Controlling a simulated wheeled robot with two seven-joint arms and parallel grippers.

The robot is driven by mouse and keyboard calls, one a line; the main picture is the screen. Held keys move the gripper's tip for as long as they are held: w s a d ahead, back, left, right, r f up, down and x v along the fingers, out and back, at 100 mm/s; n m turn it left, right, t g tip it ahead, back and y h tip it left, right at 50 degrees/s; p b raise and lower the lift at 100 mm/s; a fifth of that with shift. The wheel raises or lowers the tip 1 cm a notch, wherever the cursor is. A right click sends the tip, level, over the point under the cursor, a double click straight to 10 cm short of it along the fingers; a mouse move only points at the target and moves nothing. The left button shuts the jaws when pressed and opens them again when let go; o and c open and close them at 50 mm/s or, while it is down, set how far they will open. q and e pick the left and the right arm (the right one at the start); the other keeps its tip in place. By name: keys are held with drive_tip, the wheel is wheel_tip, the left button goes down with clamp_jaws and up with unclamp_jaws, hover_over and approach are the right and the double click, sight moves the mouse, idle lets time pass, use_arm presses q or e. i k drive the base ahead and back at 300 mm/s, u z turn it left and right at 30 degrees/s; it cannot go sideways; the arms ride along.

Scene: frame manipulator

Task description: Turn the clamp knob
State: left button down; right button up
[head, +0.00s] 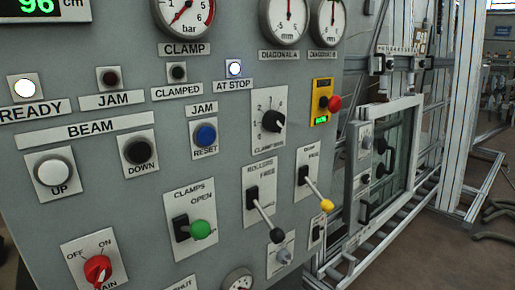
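A black rotary knob (272,121) sits on a pale plate with a numbered scale around it, at the centre right of the grey panel; the lettering below it seems to begin with CLAMP. A CLAMPS switch plate (189,206) lower left of it carries a lever with a green ball (200,229) beside the word OPEN. The CLAMP gauge (184,15) is cut off by the top edge and marked in bar. The CLAMPED lamp (177,72) is dark. Neither of my grippers is in view.
Two levers, one with a black ball (277,236) and one with a yellow ball (327,205), stick out below the knob. A yellow box with a red button (334,103) is to its right. A metal frame machine (390,150) stands beyond the panel's right edge.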

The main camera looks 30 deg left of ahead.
sight(273, 121)
drive_tip(key=z, duration=1.15)
drive_tip(key=k, duration=0.15)
drive_tip(key=u, duration=1.85)
